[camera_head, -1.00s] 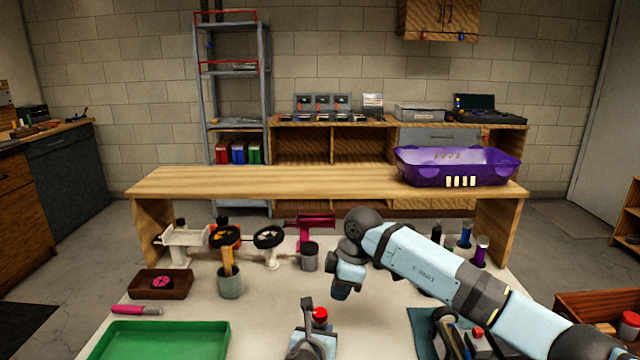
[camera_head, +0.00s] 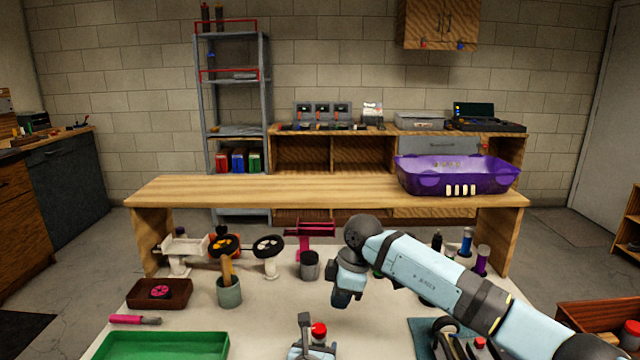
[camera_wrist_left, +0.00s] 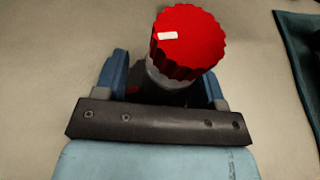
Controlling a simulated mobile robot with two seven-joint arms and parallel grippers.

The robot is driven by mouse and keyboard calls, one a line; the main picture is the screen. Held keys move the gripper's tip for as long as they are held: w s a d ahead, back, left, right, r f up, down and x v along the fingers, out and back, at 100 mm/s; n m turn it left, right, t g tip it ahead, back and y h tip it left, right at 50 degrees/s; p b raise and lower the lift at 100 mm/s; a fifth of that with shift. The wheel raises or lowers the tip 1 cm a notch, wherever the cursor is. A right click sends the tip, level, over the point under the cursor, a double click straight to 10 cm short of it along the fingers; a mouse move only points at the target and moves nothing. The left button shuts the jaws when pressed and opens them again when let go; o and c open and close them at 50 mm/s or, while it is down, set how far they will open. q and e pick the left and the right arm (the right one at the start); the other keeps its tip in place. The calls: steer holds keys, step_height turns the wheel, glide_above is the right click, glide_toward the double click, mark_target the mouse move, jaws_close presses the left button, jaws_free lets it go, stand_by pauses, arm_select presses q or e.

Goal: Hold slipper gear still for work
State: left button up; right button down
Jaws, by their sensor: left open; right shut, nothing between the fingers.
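A pink round part with a dark centre (camera_head: 160,292), which may be the slipper gear, lies in a brown tray (camera_head: 148,303) at the left; it is too small to be sure. My left gripper (camera_head: 308,346) is low in the head view, open, beside a red-capped part (camera_head: 319,329). In the left wrist view the ribbed red cap (camera_wrist_left: 185,42), on a pale grey body, stands just ahead of and partly between the open fingers (camera_wrist_left: 162,82). My right gripper (camera_head: 343,296) is shut and empty, above the table's middle, away from the pink part.
A green tray (camera_head: 160,346) and a pink-handled tool (camera_head: 134,320) lie at the left. Behind stand a grey cup (camera_head: 229,293), wheel-like parts on stands (camera_head: 268,246) and a magenta stand (camera_head: 316,230). Bottles (camera_head: 466,241) and a dark blue mat (camera_head: 422,327) are at the right.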

arm_select(q)
steer(key=v, duration=1)
steer(key=shift+s+r, duration=0.15)
steer(key=shift+r, duration=0.1)
